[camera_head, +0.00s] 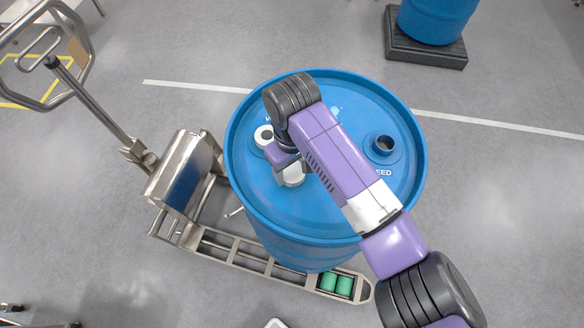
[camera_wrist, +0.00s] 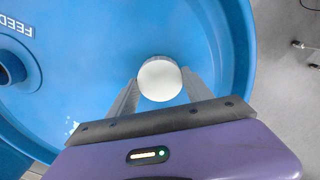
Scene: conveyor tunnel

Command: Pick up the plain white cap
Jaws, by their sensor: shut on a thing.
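The plain white cap (camera_wrist: 159,79) is a smooth round disc between the two grey fingers of my gripper (camera_wrist: 160,90) in the wrist view. The fingers are shut on its sides. In the head view the white cap (camera_head: 292,178) shows just below my gripper (camera_head: 295,168), over the top of the blue drum (camera_head: 335,215), partly hidden by my arm. I cannot tell whether the cap touches the drum top. A second white piece (camera_head: 264,136) with a dark centre sits at the drum top's left side, apart from my gripper.
An open bung hole (camera_head: 383,147) marked FEED is at the drum's right; it shows in the wrist view (camera_wrist: 12,68). The drum stands over a steel pallet truck (camera_head: 230,245) with a tall handle at left. Another blue drum (camera_head: 437,15) stands on a dark pallet at upper right.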

